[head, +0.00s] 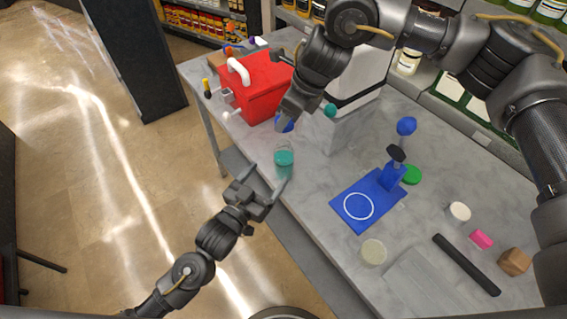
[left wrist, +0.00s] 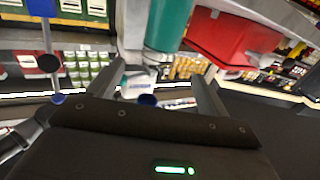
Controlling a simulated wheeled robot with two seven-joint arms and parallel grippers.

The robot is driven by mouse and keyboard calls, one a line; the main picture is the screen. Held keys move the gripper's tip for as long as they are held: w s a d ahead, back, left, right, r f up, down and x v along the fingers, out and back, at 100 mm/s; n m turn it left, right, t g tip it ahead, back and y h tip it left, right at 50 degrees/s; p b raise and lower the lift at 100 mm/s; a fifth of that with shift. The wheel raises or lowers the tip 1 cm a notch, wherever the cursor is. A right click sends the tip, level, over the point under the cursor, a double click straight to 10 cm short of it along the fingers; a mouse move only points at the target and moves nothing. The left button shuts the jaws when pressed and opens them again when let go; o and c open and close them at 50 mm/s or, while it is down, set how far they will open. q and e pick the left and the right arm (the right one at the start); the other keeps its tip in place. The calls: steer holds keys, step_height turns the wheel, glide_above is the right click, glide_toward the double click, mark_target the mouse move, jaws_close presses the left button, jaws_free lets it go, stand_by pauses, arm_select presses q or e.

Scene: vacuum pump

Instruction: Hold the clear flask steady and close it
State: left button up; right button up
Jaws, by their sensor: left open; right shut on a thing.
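The clear flask (head: 284,158) with teal liquid stands at the worktop's front edge. My left gripper (head: 268,176) is open just in front of it. In the left wrist view the flask's teal body (left wrist: 168,25) shows at the top, between the two spread fingers and apart from the right one; contact with the left finger is unclear. My right gripper (head: 285,117) is shut on a small blue stopper-like piece (head: 286,126), above and behind the flask's mouth and apart from it. The gripper hides most of that piece.
A red box with a white pipe (head: 260,87) stands at the back left. A blue stand (head: 375,196), a green disc (head: 411,174), a pale round dish (head: 373,252), a black bar (head: 466,264) and small blocks lie to the right.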

arm_select(q)
steer(key=x, duration=0.9)
steer(key=shift+w+d, duration=0.2)
steer(key=shift+w, duration=0.15)
steer(key=c, duration=1.5)
arm_select(e)
glide_above(282, 144)
steer(key=d, duration=0.1)
steer(key=shift+s+f, duration=0.1)
steer(key=shift+f, duration=2.35)
steer(key=shift+f, duration=0.15)
steer(key=shift+f, duration=0.75)
steer(key=shift+f, duration=0.55)
